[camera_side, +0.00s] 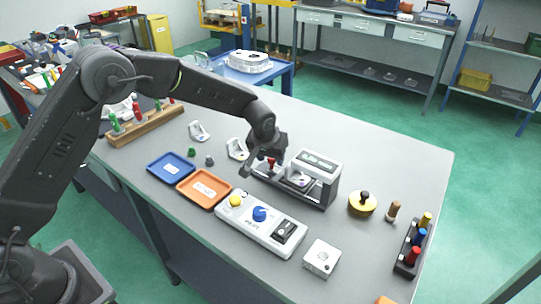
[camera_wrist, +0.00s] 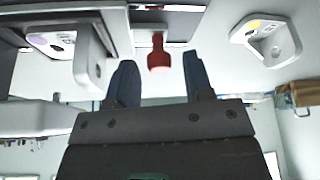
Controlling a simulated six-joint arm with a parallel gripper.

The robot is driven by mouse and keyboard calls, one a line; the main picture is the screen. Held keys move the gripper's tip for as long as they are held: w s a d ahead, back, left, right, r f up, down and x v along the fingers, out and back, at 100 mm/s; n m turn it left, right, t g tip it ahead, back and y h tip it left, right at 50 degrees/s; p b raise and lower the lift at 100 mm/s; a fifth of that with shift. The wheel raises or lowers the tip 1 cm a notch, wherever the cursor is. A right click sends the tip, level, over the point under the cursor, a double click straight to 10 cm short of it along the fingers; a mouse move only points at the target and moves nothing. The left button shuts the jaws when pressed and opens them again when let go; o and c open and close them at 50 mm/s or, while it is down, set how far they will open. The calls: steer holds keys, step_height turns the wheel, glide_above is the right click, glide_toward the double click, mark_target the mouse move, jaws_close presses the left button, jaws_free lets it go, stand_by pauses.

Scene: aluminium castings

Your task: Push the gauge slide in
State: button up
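The gauge (camera_side: 319,165) is a grey and dark box with a labelled top, standing on the bench in the side view. A pale casting (camera_side: 297,180) sits at its front on the dark slide. The slide's red knob (camera_side: 271,162) points toward my gripper (camera_side: 262,164). In the wrist view, the red knob (camera_wrist: 158,55) stands between the two dark fingers of my gripper (camera_wrist: 160,73), with gaps on both sides. My gripper is open and apart from the knob sideways. In the side view my gripper partly hides the slide's near end.
Loose castings (camera_side: 237,149) lie behind my gripper. A blue tray (camera_side: 171,167), an orange tray (camera_side: 204,188) and a control box (camera_side: 261,222) stand in front and left. A yellow round block with a black knob (camera_side: 362,204) stands right of the gauge.

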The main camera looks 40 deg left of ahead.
steer(key=shift+o, duration=0.2)
steer(key=v, duration=1.4)
steer(key=w+a+n+g+h, duration=0.15)
steer(key=a+n+h, duration=0.35)
steer(key=n, duration=1.9)
steer(key=shift+y, duration=0.3)
steer(key=x, duration=1.3)
steer(key=shift+w+a+f, duration=0.25)
steer(key=shift+a+f, duration=0.05)
steer(key=shift+f, duration=0.1)
jaws_close()
